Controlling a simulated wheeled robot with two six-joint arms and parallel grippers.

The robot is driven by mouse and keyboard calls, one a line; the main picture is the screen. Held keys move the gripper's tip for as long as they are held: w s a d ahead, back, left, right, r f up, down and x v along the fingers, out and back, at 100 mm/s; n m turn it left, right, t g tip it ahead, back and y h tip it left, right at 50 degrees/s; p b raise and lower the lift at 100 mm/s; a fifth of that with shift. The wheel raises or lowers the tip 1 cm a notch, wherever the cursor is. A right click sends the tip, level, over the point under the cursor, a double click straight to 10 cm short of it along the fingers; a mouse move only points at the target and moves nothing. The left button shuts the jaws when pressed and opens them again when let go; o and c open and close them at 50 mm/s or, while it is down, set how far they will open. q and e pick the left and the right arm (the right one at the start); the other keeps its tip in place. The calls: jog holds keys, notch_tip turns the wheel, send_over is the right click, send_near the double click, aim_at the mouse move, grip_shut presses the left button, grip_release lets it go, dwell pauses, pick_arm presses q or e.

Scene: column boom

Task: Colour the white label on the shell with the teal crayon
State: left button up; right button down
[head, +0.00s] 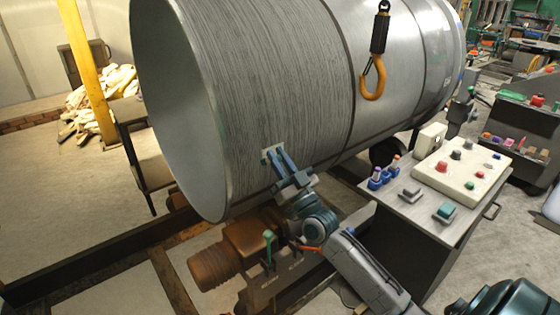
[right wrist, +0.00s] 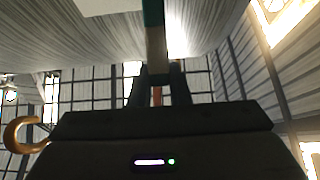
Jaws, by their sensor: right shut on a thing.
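The shell (head: 290,75) is a large grey metal cylinder lying on its side across the head view. The white label (head: 267,151) is a small pale patch low on its near side; its edge also shows at the top of the right wrist view (right wrist: 108,6). My right gripper (head: 280,158) is at the label and partly hides it. It is shut on the teal crayon (right wrist: 155,45), which shows a teal end and a pale body between the fingers. The crayon's tip is cut off by the wrist view's top edge, so I cannot tell whether it touches. My left gripper is not in view.
An orange hook (head: 373,82) hangs in front of the shell, right of my right gripper. A rusty motor (head: 215,267) and a green lever (head: 268,245) are below the shell. A control cart (head: 450,215) with several buttons stands at the right.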

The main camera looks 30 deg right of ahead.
jog(key=shift+w, duration=0.45)
